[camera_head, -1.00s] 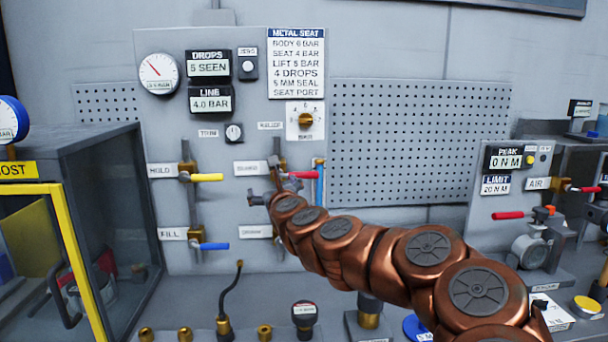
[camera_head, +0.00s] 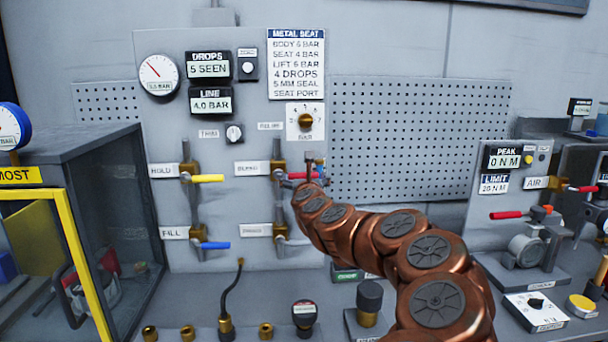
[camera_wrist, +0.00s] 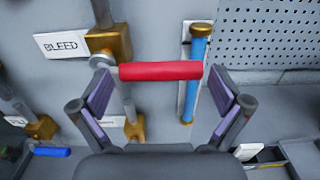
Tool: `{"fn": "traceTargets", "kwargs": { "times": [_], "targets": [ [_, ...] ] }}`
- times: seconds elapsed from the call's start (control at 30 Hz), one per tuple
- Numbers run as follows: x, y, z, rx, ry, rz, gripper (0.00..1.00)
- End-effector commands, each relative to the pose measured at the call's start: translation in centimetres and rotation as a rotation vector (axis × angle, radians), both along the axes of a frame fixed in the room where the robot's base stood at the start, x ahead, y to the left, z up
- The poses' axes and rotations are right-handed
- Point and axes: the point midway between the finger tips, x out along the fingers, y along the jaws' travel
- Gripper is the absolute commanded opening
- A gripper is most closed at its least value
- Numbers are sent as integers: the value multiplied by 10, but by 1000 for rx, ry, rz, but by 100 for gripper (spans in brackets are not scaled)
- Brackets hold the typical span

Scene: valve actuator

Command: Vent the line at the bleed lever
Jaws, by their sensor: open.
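The bleed lever (camera_head: 303,175) has a red handle pointing right, level, on a brass valve beside the BLEED label (camera_head: 252,168). In the wrist view the red handle (camera_wrist: 160,70) lies across the gap at my fingertips. My gripper (camera_wrist: 160,98) is open, with one purple-padded finger toward each end of the handle, and is not closed on it. In the head view my gripper (camera_head: 315,165) is at the handle's right end, mostly hidden by my wrist. The LINE display (camera_head: 211,102) reads 4.0 BAR and the DROPS display (camera_head: 208,65) reads 5 SEEN.
The yellow HOLD lever (camera_head: 207,178) and blue FILL lever (camera_head: 214,245) sit to the left on the same panel. The drain valve (camera_head: 280,228) is below the bleed valve, partly hidden by my arm.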

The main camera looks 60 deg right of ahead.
Motion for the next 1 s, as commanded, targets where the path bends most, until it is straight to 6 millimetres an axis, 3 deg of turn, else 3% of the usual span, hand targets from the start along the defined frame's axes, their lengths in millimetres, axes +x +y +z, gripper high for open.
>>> {"fn": "traceTargets", "kwargs": {
  "times": [0.43,1.0],
  "targets": [
    [4,-6,1,-2,0,-1,100],
    [3,-6,1,-3,-1,-3,42]
  ]
}}
